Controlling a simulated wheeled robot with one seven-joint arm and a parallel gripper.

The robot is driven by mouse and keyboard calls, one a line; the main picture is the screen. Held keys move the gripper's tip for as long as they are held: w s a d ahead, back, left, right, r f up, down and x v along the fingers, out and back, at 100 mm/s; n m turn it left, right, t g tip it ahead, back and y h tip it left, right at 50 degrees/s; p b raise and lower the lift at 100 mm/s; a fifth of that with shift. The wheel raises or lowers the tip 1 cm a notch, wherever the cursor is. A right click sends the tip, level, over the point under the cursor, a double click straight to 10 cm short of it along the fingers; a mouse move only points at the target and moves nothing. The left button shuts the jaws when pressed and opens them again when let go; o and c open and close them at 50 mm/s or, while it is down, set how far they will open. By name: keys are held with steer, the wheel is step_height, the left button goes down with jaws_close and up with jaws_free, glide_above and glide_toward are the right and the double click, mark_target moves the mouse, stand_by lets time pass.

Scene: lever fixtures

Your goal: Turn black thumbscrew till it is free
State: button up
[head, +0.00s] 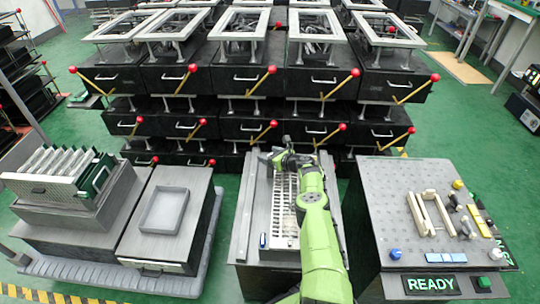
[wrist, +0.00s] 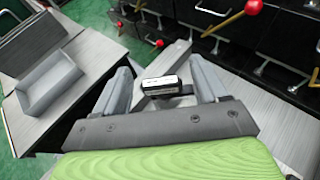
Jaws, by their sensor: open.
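My gripper (wrist: 160,68) is open in the wrist view, its two grey fingers spread wide apart. Between and beyond them is a small black piece with a pale face (wrist: 164,84), apparently apart from both fingers. It may be the black thumbscrew, but I cannot tell for certain. A grey bar (wrist: 178,56) runs behind it. In the head view my gripper (head: 282,158) is over the far end of the middle bench (head: 254,200); the arm and gripper hide what lies beneath.
Black drawer units (head: 240,78) with red-knobbed levers (head: 262,80) stand close behind. A grey tray (head: 165,210) sits on the left bench. The right-hand panel (head: 385,190) carries a cream bracket (head: 430,212), small knobs and a READY sign (head: 431,284). Green floor shows between the benches.

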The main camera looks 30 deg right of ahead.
steer(key=shift+s+r+p, duration=0.35)
steer(key=shift+s+p, duration=0.05)
steer(key=shift+p, duration=0.65)
steer(key=p+v, duration=1.4)
steer(key=shift+s+d+p, duration=0.1)
steer(key=shift+d+p, duration=0.1)
steer(key=shift+p, duration=0.1)
steer(key=shift+s, duration=0.4)
steer(key=shift+f, duration=0.1)
